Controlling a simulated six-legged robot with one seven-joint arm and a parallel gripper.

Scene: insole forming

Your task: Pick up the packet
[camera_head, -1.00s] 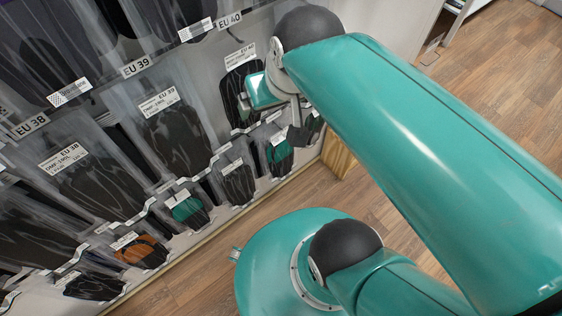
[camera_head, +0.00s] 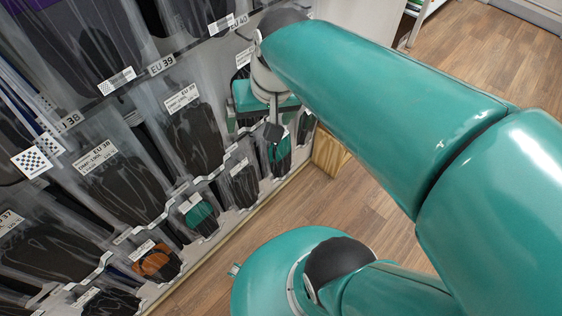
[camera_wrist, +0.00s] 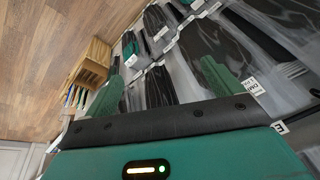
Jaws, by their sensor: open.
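Several clear packets with dark insoles hang in rows on a grey wall rack, and the pictures do not mark out one of them. My gripper (camera_head: 264,106) is close to the rack's right end in the head view, partly covering the packets there. In the wrist view its two green fingers (camera_wrist: 163,70) are spread apart. A packet with a dark insole (camera_wrist: 160,88) shows between and beyond them. Nothing is held. Whether a finger touches a packet cannot be told.
A packet with a green insole (camera_head: 200,212) and one with an orange insole (camera_head: 156,262) hang in the lower row. A wooden box (camera_wrist: 93,62) with thin coloured items stands beside the rack. The wood floor (camera_head: 290,212) has free room.

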